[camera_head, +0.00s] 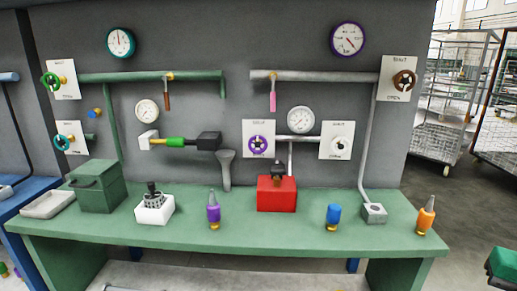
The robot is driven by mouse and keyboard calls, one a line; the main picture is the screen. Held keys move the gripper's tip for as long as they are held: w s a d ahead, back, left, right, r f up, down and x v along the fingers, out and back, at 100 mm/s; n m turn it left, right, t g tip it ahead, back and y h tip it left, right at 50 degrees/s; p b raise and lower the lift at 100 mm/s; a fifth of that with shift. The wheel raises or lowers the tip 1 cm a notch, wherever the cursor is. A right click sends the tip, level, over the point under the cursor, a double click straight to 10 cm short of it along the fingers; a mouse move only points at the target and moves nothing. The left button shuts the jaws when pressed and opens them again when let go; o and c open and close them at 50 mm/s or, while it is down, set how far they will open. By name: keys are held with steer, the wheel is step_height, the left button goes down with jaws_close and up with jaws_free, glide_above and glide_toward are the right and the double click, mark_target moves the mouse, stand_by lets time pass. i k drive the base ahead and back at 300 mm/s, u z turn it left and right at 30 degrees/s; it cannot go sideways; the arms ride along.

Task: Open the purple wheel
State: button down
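The purple wheel (258,144) is a small ring-shaped handwheel on a white plate (249,152) on the grey wall, at the middle of the head view. The plate carries small lettering above and below the wheel, too small to read surely. A grey pipe (298,138) runs right from it towards a white wheel (341,147) on another plate. My gripper is not in view, so its state does not show.
The green bench (290,232) stands below the wheel. On it are a red box (277,194), a purple bottle (214,212), a blue bottle (333,217) and an orange bottle (426,215). Wire trolleys (455,100) stand at the right.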

mark_target(257, 144)
steer(key=u, duration=1.65)
steer(key=k, duration=0.7)
steer(key=z, duration=0.5)
steer(key=i, duration=1)
